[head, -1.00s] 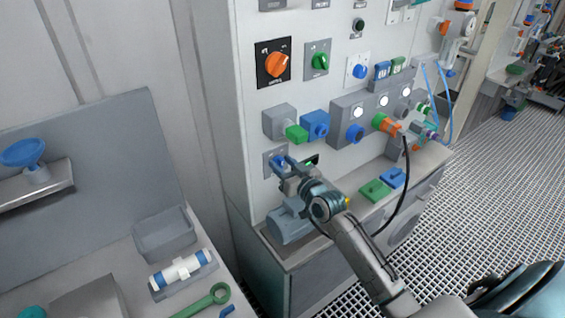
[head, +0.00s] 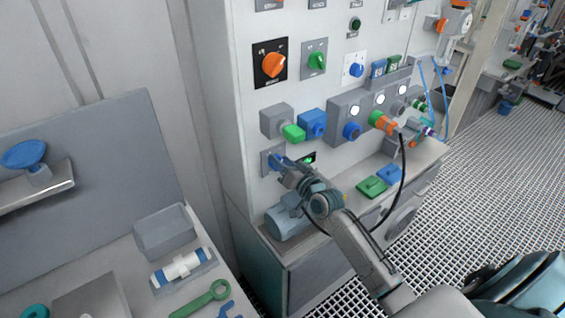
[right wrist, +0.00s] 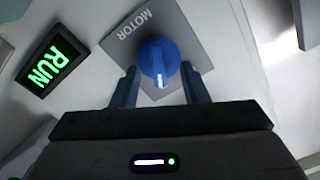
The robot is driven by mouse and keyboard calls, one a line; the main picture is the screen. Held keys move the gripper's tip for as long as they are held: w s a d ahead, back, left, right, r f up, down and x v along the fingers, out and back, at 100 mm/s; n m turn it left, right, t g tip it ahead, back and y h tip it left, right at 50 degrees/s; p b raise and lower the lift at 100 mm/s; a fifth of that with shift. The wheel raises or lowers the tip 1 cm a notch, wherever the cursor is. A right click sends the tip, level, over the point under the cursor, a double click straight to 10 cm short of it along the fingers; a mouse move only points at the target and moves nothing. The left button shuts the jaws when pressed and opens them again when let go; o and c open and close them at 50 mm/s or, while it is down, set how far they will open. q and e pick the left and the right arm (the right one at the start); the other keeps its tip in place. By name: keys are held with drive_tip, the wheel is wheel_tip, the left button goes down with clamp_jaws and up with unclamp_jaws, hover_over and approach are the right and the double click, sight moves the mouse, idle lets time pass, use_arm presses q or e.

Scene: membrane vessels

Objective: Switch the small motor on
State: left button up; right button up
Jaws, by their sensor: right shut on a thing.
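The blue motor knob (right wrist: 158,57) sits on a grey plate marked MOTOR (right wrist: 186,28). Its white mark faces the lower edge of the right wrist view. My right gripper (right wrist: 159,80) has a finger on each side of the knob and is shut on it. In the head view my right gripper (head: 281,164) is at the small plate low on the panel and hides most of the knob. A RUN lamp (right wrist: 53,62) beside the plate is lit green; it also shows in the head view (head: 309,159). A grey-blue motor (head: 287,222) stands on the ledge below.
Above are an orange switch (head: 273,64), a green switch (head: 317,61) and a green-handled valve (head: 293,133). A black cable (head: 402,180) hangs at the right of my arm. A bench with a grey tray (head: 166,232) stands at the left.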

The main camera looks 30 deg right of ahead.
drive_tip(key=shift+f, duration=0.15)
drive_tip(key=o, duration=1)
drive_tip(key=shift+c, duration=0.2)
drive_tip(key=shift+s, duration=0.15)
drive_tip(key=s+d+p, duration=0.1)
drive_tip(key=s+p, duration=0.1)
drive_tip(key=s, duration=0.8)
drive_tip(key=shift+s+d, duration=0.2)
drive_tip(key=shift+s, duration=0.05)
